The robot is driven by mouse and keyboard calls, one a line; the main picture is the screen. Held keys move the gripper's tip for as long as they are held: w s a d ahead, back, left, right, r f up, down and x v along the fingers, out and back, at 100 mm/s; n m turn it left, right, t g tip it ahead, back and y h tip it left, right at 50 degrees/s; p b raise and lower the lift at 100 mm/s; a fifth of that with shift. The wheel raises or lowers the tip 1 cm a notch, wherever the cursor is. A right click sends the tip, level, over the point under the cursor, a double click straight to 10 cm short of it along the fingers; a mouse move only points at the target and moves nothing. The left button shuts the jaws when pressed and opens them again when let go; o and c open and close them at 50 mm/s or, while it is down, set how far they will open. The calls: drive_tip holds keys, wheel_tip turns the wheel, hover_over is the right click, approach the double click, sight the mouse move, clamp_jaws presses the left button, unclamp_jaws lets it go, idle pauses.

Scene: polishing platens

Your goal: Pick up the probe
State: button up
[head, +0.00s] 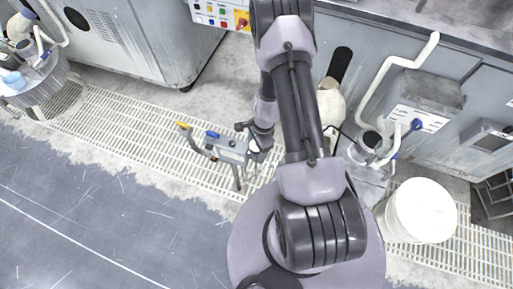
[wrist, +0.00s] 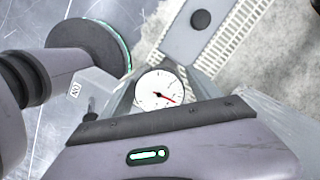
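A round dial gauge (wrist: 160,91) with a white face and a red needle shows between the fingers of my gripper (wrist: 163,84) in the wrist view. It may be part of the probe; its lower edge is hidden by my gripper's body. The fingers lie close on both sides of the dial, but I cannot tell whether they touch it. In the head view my gripper (head: 257,148) is small, low over the floor grating, just right of a grey device (head: 230,150) with blue and yellow parts. No separate probe can be made out there.
A grey machine (head: 437,90) with white pipes stands right of my arm, with a white bucket (head: 421,210) before it. A grey cabinet (head: 130,35) stands at the back left. Floor grating (head: 135,130) runs between; the dark floor (head: 90,215) at front left is clear.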

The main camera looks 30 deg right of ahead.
drive_tip(key=c, duration=1.2)
drive_tip(key=shift+r, duration=0.1)
drive_tip(key=shift+c, duration=0.2)
